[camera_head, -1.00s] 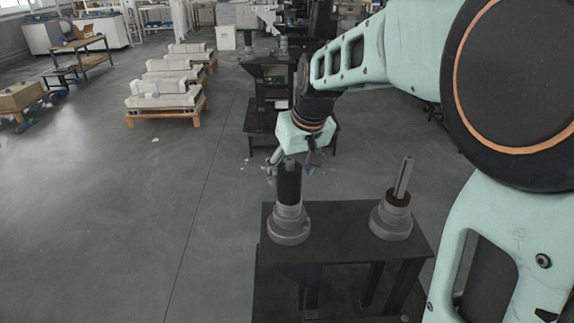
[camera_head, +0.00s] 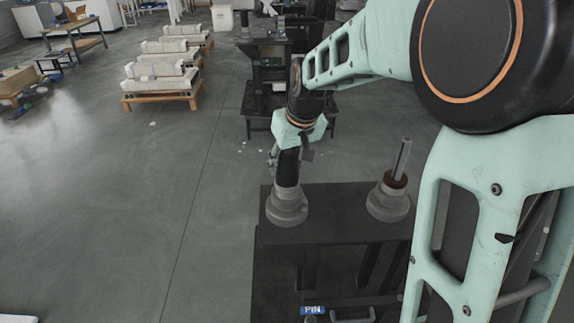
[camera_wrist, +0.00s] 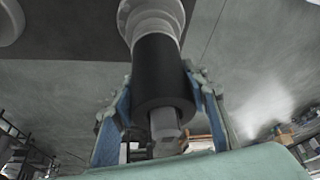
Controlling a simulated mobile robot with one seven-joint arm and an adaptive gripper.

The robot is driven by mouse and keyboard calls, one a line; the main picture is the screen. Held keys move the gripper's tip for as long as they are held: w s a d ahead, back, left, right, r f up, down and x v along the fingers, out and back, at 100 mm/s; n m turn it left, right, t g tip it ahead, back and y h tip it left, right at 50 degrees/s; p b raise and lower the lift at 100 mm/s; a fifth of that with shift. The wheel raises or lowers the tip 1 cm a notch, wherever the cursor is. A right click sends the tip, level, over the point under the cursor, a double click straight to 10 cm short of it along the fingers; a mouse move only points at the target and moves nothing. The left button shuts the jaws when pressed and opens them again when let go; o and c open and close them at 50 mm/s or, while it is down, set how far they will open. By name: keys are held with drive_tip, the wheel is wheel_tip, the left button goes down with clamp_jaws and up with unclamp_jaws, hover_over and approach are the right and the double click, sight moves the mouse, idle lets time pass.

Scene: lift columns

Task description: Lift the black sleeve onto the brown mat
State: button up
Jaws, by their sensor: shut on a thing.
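The black sleeve (camera_head: 288,170) stands upright around the left grey post on the dark table (camera_head: 330,206); its lower end is at the stepped grey base (camera_head: 287,208). My gripper (camera_head: 290,156) is around the upper part of the sleeve. In the wrist view my gripper (camera_wrist: 158,78) has a finger on each side of the sleeve (camera_wrist: 158,60) and is shut on it, with the post's grey tip (camera_wrist: 165,125) sticking out of its end. I cannot make out a brown mat for sure; a brown ring (camera_head: 396,179) surrounds the right post's foot.
The right post (camera_head: 402,158) stands bare on its own grey base (camera_head: 388,205), close to my arm. A blue PIN label (camera_head: 312,310) shows at the table's lower front. A dark workstation (camera_head: 270,75) stands behind.

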drive_tip(key=shift+w+r, duration=0.1)
drive_tip(key=shift+c, duration=0.4)
drive_tip(key=shift+r, duration=0.25)
wheel_tip(320, 180, up, 18)
drive_tip(key=p, duration=0.1)
drive_tip(key=shift+r+p, duration=0.45)
drive_tip(key=shift+p, duration=0.25)
idle(0.5)
wheel_tip(320, 180, up, 14)
drive_tip(key=p, duration=0.9)
idle(1.7)
